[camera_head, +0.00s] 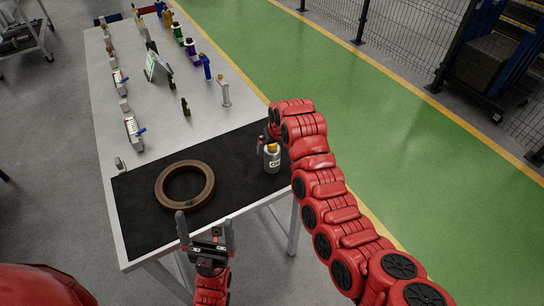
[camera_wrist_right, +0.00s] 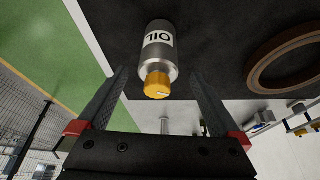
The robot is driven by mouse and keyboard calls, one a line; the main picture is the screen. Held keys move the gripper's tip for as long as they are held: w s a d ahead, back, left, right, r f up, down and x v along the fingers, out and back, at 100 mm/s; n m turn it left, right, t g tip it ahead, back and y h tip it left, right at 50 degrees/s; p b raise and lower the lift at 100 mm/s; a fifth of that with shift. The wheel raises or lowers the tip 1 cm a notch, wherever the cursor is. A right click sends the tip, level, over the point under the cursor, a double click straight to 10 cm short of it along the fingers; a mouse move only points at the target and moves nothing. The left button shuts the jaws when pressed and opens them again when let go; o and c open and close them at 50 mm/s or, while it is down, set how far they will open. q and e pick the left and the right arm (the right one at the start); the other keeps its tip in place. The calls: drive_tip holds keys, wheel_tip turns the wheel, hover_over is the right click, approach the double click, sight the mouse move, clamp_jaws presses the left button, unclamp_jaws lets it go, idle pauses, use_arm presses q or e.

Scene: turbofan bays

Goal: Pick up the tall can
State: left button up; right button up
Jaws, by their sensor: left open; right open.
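The tall can (camera_head: 272,161) is silver with a yellow cap and an OIL label. It stands upright on the black mat, near the right edge of the table. In the right wrist view the can (camera_wrist_right: 159,48) is ahead, with its yellow cap towards me, between the lines of the two fingers. My right gripper (camera_wrist_right: 156,76) is open and empty, with a gap on each side of the can. In the head view the right gripper is mostly hidden behind its own arm beside the can. My left gripper (camera_head: 205,229) is open and empty at the table's front edge.
A brown ring (camera_head: 185,163) lies on the black mat (camera_head: 140,226) left of the can. A light cylinder (camera_head: 224,93), a blue bottle (camera_head: 206,68) and several other items stand further back along the table. Green floor (camera_head: 330,90) lies to the right.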

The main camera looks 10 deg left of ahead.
drive_tip(key=shift+w+f+p, duration=0.4)
drive_tip(key=shift+f+p, duration=0.15)
drive_tip(key=shift+p+x, duration=0.3)
drive_tip(key=shift+x, duration=1)
drive_tip(key=shift+a, duration=0.1)
drive_tip(key=c, duration=1.5)
